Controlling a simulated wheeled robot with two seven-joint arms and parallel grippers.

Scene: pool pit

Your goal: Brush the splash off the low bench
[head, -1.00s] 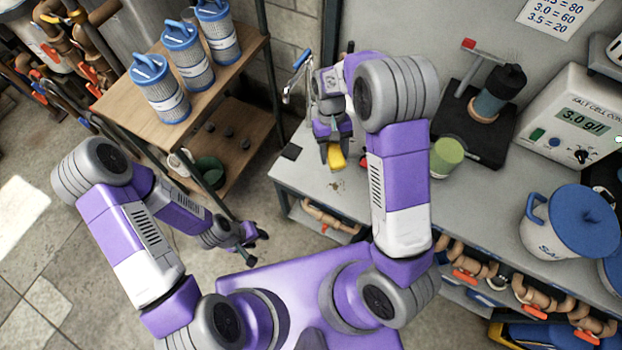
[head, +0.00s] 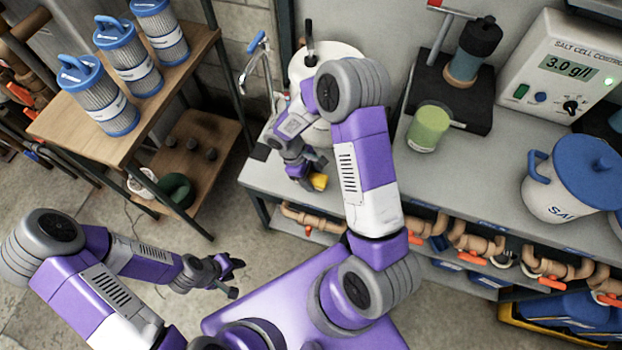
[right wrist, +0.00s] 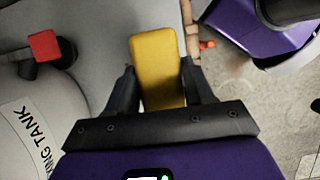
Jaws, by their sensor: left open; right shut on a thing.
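The low bench (head: 265,180) has a grey top along the wall. My right gripper (head: 314,178) is shut on a yellow block-like brush (head: 320,183), low over the bench top near its front edge. In the right wrist view the yellow brush (right wrist: 157,62) sits between both fingers of the right gripper (right wrist: 158,85); its bristles are not visible. I cannot make out the splash now; the right arm and gripper may cover it. My left gripper (head: 232,277) is open and empty above the floor, left of the bench.
A white round tank (head: 345,50) stands behind my right arm. A green cup (head: 428,128), a black stand (head: 450,98), a salt meter (head: 560,70) and a blue-lidded tub (head: 565,190) are to the right. A wooden shelf (head: 120,140) with filters stands left.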

